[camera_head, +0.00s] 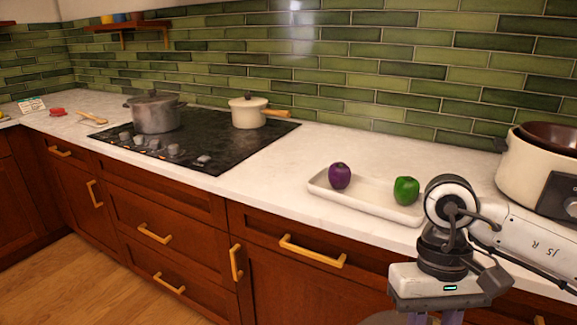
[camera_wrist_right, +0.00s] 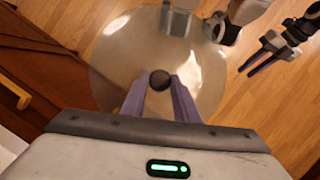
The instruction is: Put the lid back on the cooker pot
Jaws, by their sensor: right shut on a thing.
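The cooker pot (camera_head: 535,175) is a cream slow cooker with a dark brown inner bowl (camera_head: 552,138), at the right edge of the counter in the head view. Its top is uncovered, and its right side is cut off. The lid (camera_wrist_right: 125,55) is a round see-through disc with a dark knob (camera_wrist_right: 159,80). My right gripper (camera_wrist_right: 160,84) is shut on that knob and holds the lid over the floor, in front of the cabinets. In the head view, the right gripper (camera_head: 430,317) is low at the bottom edge. My left gripper (camera_wrist_right: 262,58) shows small in the wrist view, its opening unclear.
A white tray (camera_head: 325,191) with a purple vegetable (camera_head: 340,175) and a green pepper (camera_head: 406,190) lies left of the cooker. A black hob (camera_head: 215,150) holds a grey pot (camera_head: 155,113) and a cream saucepan (camera_head: 247,113). Counter between hob and tray is clear.

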